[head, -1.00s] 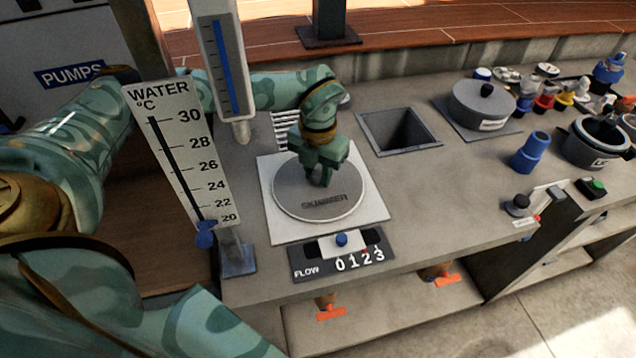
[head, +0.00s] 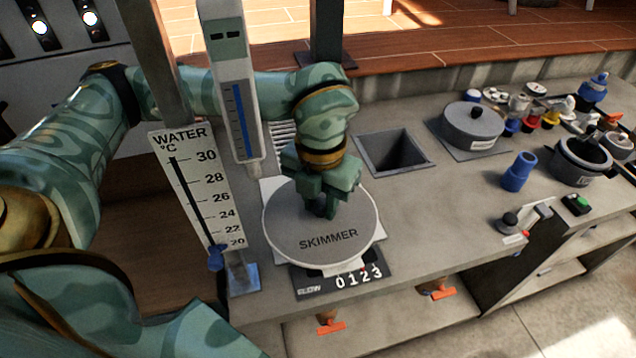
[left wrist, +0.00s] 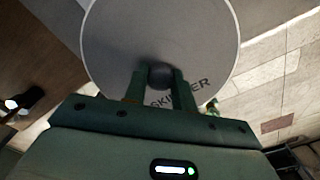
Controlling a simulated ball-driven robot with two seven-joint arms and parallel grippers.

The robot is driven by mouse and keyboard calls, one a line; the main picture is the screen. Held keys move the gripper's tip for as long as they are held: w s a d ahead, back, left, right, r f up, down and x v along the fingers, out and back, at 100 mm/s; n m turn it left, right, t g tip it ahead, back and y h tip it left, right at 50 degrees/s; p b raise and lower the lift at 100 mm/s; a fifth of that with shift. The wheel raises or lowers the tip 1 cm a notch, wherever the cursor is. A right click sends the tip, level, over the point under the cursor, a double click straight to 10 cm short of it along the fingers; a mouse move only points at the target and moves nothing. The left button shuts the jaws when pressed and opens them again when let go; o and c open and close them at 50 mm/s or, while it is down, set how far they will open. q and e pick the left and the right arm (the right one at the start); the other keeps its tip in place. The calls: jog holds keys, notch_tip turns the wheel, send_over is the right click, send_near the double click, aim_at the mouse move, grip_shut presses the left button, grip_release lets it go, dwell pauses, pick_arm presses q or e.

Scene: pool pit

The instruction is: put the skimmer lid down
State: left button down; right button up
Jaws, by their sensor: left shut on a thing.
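The skimmer lid (head: 322,240) is a round grey disc marked SKIMMER. My left gripper (head: 322,208) is shut on the knob at its middle and holds the lid above the white square plate (head: 272,192) on the counter. The lid covers most of that plate and overlaps the top of the flow panel. In the left wrist view the lid (left wrist: 160,35) fills the upper middle, with the two fingers (left wrist: 160,85) on either side of its dark knob. What lies under the lid is hidden. My right gripper is not in view.
A square opening (head: 397,152) lies right of the lid. A grey pot-like lid (head: 472,127) sits on a plate further right, near a blue cup (head: 518,171). The water temperature board (head: 198,188) and a gauge post (head: 236,100) stand close on the left. The flow panel (head: 340,282) is in front.

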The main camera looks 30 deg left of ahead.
pick_arm(q)
jog(key=shift+s+d+r, duration=0.5)
jog(key=shift+s+d, duration=0.2)
jog(key=shift+s, duration=0.2)
